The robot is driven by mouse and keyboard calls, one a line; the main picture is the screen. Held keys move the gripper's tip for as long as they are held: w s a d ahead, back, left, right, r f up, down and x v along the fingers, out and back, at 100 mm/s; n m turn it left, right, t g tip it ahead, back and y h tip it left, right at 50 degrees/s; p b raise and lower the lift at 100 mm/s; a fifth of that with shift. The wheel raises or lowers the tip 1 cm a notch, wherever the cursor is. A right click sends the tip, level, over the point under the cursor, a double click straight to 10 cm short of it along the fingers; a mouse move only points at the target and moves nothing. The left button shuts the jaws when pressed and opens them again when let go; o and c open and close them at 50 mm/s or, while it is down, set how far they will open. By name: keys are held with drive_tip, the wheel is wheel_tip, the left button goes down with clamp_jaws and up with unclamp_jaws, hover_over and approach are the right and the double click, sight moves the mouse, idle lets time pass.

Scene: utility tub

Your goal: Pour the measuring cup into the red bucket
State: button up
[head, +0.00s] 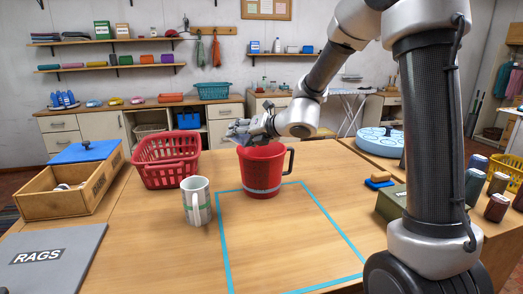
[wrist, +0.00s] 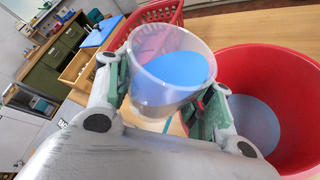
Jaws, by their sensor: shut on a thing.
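My gripper (wrist: 165,100) is shut on the clear measuring cup (wrist: 152,88), one finger on each side. Blue contents show inside the cup. In the head view my gripper (head: 247,131) is above the rim of the red bucket, where the cup is small and hard to make out. The red bucket (head: 262,178) stands upright on the table, with a dark handle on its right and a grey band low down. In the wrist view the bucket (wrist: 294,85) is open, right of the cup. A grey-blue round area shows inside; I cannot tell whether it is liquid or the floor.
A striped mug (head: 195,203) stands left of the bucket. A red basket (head: 168,162), a wooden box (head: 62,199) and a RAGS board (head: 55,262) are further left. A blue tape outline (head: 225,240) marks bare table in front. Several jars (head: 474,186) stand right.

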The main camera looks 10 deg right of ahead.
drive_tip(key=shift+d+r+m, duration=0.1)
drive_tip(key=shift+r+m, duration=0.1)
drive_tip(key=shift+m, duration=0.2)
idle(0.3)
drive_tip(key=shift+f+m+y, duration=0.3)
drive_tip(key=shift+m+y, duration=0.2)
drive_tip(key=shift+y, duration=0.2)
idle(0.5)
drive_tip(key=shift+w+r+m+y+p, duration=0.1)
drive_tip(key=shift+r+m+y+p, duration=0.3)
drive_tip(key=shift+m, duration=0.3)
idle(0.7)
drive_tip(key=shift+d+f+m+y+p, duration=0.15)
drive_tip(key=shift+f+m+y+p, duration=0.25)
drive_tip(key=shift+m, duration=0.2)
idle(0.8)
drive_tip(key=shift+w+d+f+m+y, duration=0.2)
drive_tip(key=shift+d+m, duration=0.1)
drive_tip(key=shift+d, duration=0.1)
drive_tip(key=shift+w+d+f+m+y, duration=0.1)
drive_tip(key=shift+w+d+f+m, duration=0.1)
drive_tip(key=shift+d+m, duration=0.15)
idle(0.5)
drive_tip(key=shift+w+d+r+m+y+p, duration=0.1)
drive_tip(key=shift+d+r+m+y+p, duration=0.25)
drive_tip(key=shift+m, duration=0.3)
idle(0.7)
drive_tip(key=shift+f+m, duration=0.15)
drive_tip(key=shift+m, duration=0.15)
idle(0.3)
